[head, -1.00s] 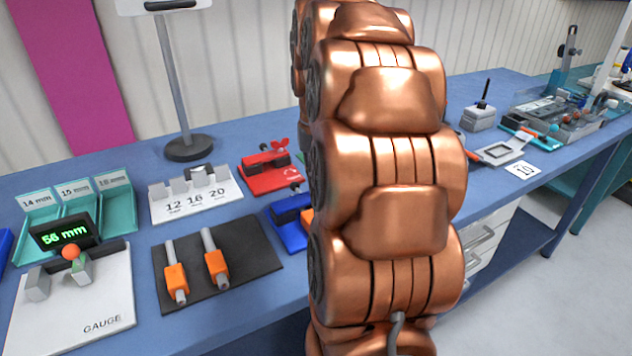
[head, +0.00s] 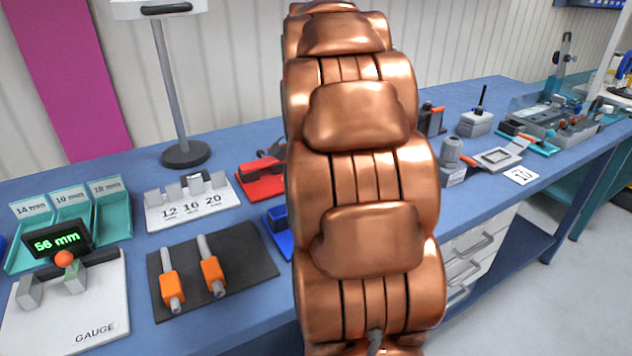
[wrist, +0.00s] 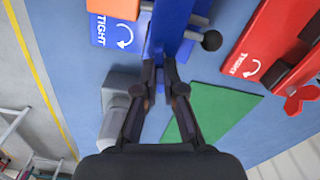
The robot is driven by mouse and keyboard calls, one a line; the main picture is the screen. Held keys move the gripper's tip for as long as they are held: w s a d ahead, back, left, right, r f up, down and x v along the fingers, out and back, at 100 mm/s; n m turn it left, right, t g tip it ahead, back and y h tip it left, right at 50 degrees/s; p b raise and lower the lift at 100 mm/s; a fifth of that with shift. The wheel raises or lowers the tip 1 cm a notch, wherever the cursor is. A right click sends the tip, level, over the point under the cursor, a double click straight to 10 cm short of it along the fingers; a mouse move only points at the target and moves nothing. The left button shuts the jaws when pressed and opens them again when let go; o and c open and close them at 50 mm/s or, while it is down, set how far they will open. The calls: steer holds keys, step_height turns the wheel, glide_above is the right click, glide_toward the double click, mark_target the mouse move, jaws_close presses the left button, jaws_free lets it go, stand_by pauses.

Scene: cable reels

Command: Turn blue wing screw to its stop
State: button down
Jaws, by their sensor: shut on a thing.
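The blue clamp fixture (wrist: 176,24) lies at the top of the wrist view, with a "TIGHT" label and curved arrow (wrist: 116,32) and a black ball knob (wrist: 210,40). My gripper (wrist: 160,68) points at its near end, with the fingertips close together there. The blue wing screw is mostly hidden between the fingertips; only blue shows around them, so its angle cannot be told. In the head view only a corner of the blue fixture (head: 279,232) shows beside my arm, and my gripper is hidden.
A red fixture (wrist: 255,45) with a red wing screw (wrist: 300,99) stands to the right in the wrist view. A green plate (wrist: 212,110) and a grey object (wrist: 118,92) lie near my fingers. A dark mat (head: 235,262) holds two orange-bodied pieces.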

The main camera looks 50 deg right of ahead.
steer(key=shift+s+m+p, duration=0.1)
steer(key=shift+m+p, duration=0.2)
steer(key=shift+m, duration=1.2)
steer(key=c, duration=1.3)
jaws_free()
step_height(320, 180, up, 12)
